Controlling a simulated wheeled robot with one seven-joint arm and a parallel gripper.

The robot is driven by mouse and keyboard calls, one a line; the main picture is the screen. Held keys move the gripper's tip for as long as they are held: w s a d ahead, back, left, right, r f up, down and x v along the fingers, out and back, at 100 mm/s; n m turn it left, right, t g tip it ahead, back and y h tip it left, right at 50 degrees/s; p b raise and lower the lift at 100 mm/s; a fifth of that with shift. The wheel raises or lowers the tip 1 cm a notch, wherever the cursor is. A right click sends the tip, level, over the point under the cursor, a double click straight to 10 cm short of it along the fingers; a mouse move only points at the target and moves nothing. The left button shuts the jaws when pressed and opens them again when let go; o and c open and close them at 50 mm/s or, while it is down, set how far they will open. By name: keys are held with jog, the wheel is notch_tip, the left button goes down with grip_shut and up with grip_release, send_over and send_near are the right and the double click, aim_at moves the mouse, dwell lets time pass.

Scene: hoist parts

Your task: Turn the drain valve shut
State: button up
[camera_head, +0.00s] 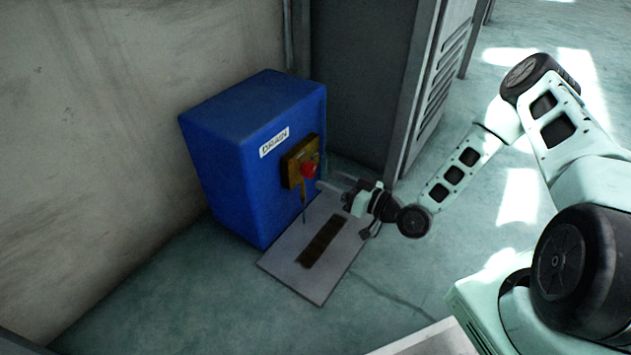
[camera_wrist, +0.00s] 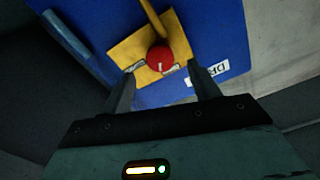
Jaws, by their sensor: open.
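The drain valve is a red round hub (camera_head: 309,170) on a yellow plate on the front of a blue box (camera_head: 228,165) labelled DRAIN. Its yellow lever (camera_head: 304,207) hangs down from the hub in the head view. In the wrist view the red hub (camera_wrist: 159,59) is near the top centre, and the lever (camera_wrist: 151,17) runs up from it, out of frame. My gripper (camera_head: 328,181) is open and empty, pointing at the hub from the front. In the wrist view its fingers (camera_wrist: 160,73) appear on either side below the hub; contact cannot be told.
Small white labels (camera_wrist: 170,69) are on the yellow plate (camera_wrist: 130,50). A grey floor plate (camera_head: 285,267) with a dark slot lies before the box. A grey louvred cabinet (camera_head: 432,80) stands close behind my forearm. A wall is left of the box; open floor lies in front.

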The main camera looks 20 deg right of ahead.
aim_at(313, 173)
jog(key=b+x, duration=0.1)
jog(key=x, duration=0.3)
jog(key=shift+w+f+b, duration=0.15)
jog(key=shift+w+b, duration=0.05)
jog(key=shift+b, duration=0.2)
jog(key=shift+w+a, duration=0.45)
jog(key=shift+w, duration=0.05)
jog(key=c, duration=1)
